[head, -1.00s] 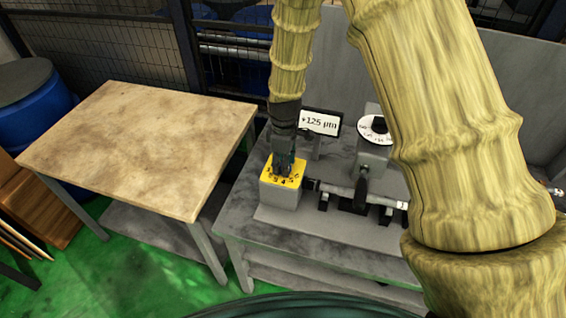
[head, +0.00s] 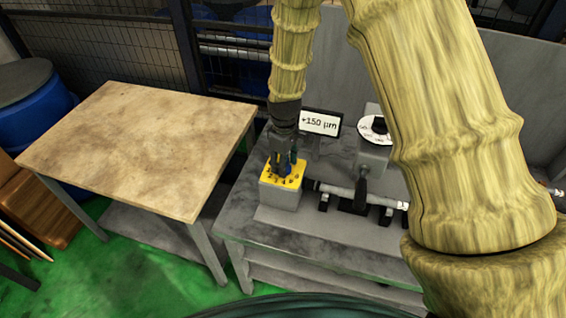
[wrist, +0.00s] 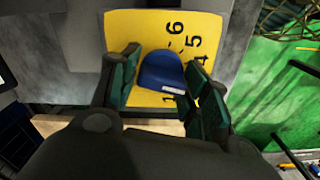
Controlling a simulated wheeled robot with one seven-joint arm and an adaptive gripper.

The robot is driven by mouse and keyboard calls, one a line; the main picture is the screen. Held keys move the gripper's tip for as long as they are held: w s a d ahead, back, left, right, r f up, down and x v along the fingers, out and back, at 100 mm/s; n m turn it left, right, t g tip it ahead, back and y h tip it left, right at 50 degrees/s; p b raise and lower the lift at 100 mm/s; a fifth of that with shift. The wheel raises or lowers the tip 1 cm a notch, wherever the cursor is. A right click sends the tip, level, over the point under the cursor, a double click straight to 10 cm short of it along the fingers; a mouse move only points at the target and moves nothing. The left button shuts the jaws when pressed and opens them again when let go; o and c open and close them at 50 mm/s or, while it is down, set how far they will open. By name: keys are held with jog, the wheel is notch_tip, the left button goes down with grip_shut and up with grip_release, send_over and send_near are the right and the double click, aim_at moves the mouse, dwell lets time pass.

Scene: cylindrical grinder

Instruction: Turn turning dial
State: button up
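The turning dial is a blue knob (wrist: 162,72) on the yellow top face (wrist: 215,20) of a grey box (head: 281,196). The face carries black numbers; 4, 5 and 6 show to the knob's right in the wrist view. My gripper (wrist: 163,88) points down at the box, with one dark green finger on each side of the knob, and looks shut on it. In the head view my gripper (head: 284,162) stands over the yellow face and partly hides the dial. A display (head: 320,122) behind the box reads +150 µm.
A grey unit with a round white scale (head: 376,128) and a horizontal shaft (head: 345,191) stand right of the box on the grey machine table (head: 245,215). A bare wooden-topped table (head: 130,150) is on the left. My arm covers the right side of the head view.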

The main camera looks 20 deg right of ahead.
jog(key=shift+o, duration=1.4)
jog(key=shift+w+r, duration=0.1)
notch_tip(320, 180, up, 12)
